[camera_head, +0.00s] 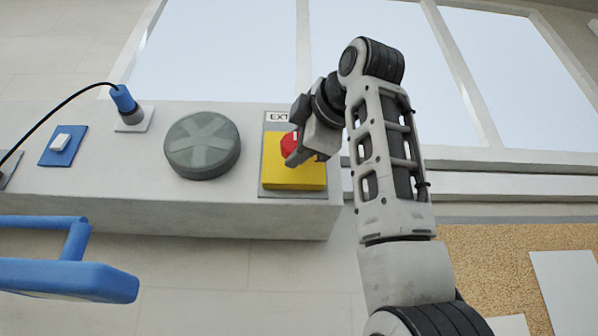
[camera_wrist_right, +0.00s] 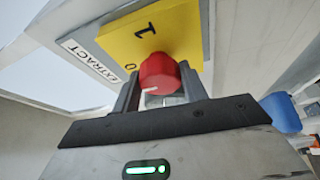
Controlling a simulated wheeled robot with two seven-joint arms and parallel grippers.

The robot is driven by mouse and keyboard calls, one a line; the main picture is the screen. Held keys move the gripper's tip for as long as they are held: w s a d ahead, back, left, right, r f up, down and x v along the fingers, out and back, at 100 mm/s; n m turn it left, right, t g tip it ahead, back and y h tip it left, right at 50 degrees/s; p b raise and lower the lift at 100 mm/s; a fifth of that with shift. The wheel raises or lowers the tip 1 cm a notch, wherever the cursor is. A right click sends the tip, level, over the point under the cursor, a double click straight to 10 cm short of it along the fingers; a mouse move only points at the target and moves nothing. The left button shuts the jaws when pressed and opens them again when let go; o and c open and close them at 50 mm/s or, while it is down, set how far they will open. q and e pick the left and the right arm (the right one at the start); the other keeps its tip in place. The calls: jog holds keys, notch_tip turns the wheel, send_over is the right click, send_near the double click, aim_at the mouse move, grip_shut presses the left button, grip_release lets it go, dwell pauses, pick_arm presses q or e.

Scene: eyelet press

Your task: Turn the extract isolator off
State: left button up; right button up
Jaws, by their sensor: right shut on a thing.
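The extract isolator is a yellow plate (camera_head: 295,175) with a red rotary knob (camera_head: 289,143) on the right end of the pale wall box, under a partly hidden "EXT" label. In the right wrist view its yellow face (camera_wrist_right: 185,38) carries a "1" and a "0", beside an "EXTRACT" label (camera_wrist_right: 92,62). The red knob (camera_wrist_right: 160,72) has a white pointer mark on its left side, near the "0" side. My right gripper (camera_head: 297,146) is shut on the knob, with one finger on each side; the fingers also show in the wrist view (camera_wrist_right: 160,88). My left gripper is out of view.
Left of the isolator are a grey round knob (camera_head: 202,144), a blue plug (camera_head: 123,101) with a black cable, and a blue switch plate (camera_head: 62,146). A blue frame-like object (camera_head: 70,280) is at lower left. A cork board (camera_head: 490,265) with papers is at lower right.

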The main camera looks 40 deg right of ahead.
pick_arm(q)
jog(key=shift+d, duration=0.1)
pick_arm(e)
jog(key=o, duration=1)
pick_arm(q)
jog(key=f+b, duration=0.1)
jog(key=b, duration=0.1)
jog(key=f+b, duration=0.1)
jog(key=b, duration=0.1)
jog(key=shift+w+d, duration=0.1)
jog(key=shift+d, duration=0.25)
pick_arm(e)
jog(key=s+a+f, duration=0.1)
jog(key=s+a, duration=0.1)
jog(key=s, duration=1.3)
jog(key=shift+s+a+f, duration=0.25)
jog(key=shift+s+f, duration=0.1)
